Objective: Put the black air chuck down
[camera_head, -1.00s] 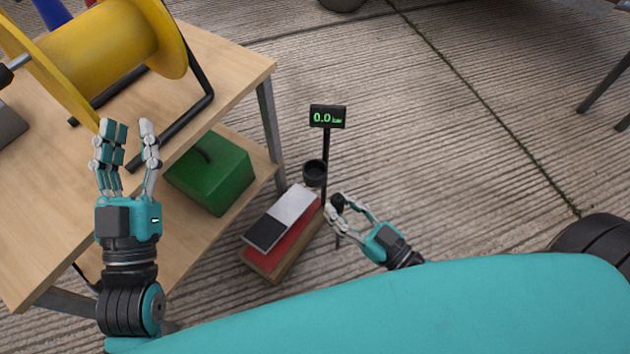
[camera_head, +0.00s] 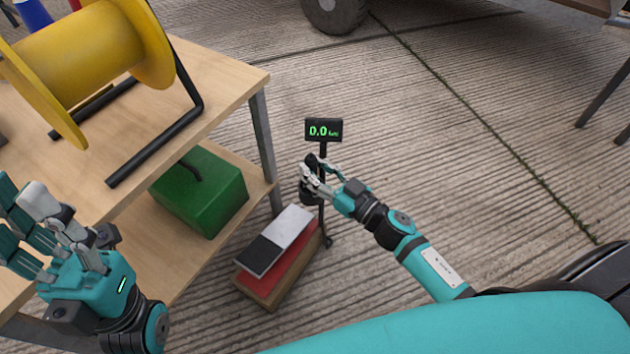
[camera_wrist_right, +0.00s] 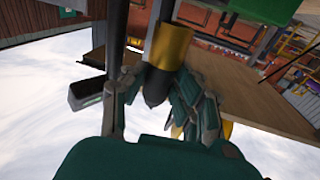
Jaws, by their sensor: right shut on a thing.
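My right gripper (camera_head: 309,172) is shut on the black air chuck (camera_head: 312,159). It holds the chuck at the dark round cup (camera_head: 309,193) on the display post, which the hand partly covers. I cannot tell whether the chuck is in the cup or just above it. In the right wrist view a dark tapered piece with a brass-coloured part (camera_wrist_right: 168,46) shows between the fingers. My left gripper (camera_head: 38,215) is open and empty at the left, beside the wooden table.
The post carries a display (camera_head: 323,130) reading 0.0. A foot pedal (camera_head: 277,240) with a red base stands below. A wooden table (camera_head: 225,88) holds a yellow reel (camera_head: 85,55). A green box (camera_head: 205,195) sits on its lower shelf.

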